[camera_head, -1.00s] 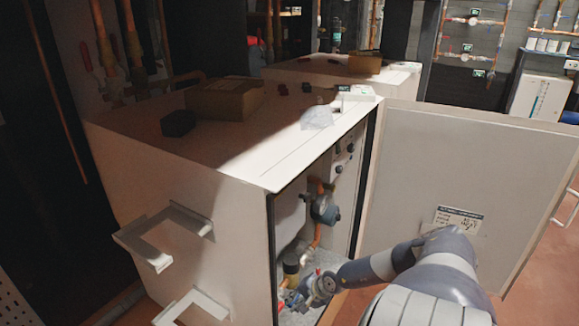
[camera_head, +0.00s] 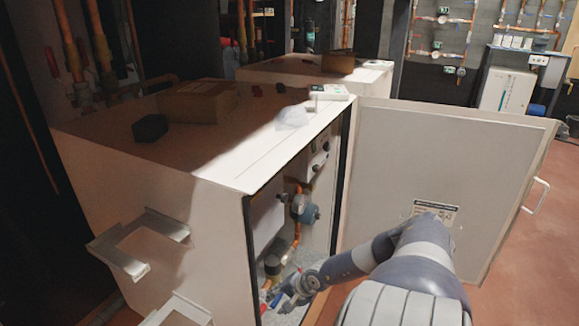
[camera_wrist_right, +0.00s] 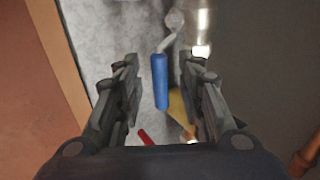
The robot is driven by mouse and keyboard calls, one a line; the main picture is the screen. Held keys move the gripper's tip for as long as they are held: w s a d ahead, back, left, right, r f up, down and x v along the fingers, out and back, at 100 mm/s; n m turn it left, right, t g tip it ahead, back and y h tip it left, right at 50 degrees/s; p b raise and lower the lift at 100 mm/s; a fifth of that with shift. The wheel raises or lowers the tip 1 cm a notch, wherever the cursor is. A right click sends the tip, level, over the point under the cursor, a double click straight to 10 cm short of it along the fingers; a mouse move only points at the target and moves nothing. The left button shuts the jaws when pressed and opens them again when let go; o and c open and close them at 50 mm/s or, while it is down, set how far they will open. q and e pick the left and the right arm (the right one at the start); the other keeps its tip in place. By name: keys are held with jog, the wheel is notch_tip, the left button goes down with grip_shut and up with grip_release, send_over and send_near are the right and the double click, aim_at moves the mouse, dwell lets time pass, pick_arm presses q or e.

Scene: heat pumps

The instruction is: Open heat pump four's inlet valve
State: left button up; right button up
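The near white heat pump cabinet (camera_head: 140,215) has its door (camera_head: 445,170) open to the right; I cannot read its number. My right arm reaches into its lower interior in the head view. In the right wrist view, my right gripper (camera_wrist_right: 158,63) is open, with a finger on each side of a blue valve handle (camera_wrist_right: 160,85). The handle hangs from a bent metal lever, with gaps to both fingers. A red handle (camera_wrist_right: 146,137) shows partly, lower down near the palm. In the head view the right fingertips are small and partly hidden. My left gripper is out of view.
Inside the cabinet, a blue-grey pump (camera_head: 305,210) sits on copper piping above my right gripper. The cabinet's front edge and open door flank my right arm. A cardboard box (camera_head: 197,101) and a black block (camera_head: 150,127) lie on top.

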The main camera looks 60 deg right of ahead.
jog(key=v, duration=1.1)
dwell(0.8)
jog(key=shift+s, duration=0.1)
dwell(0.7)
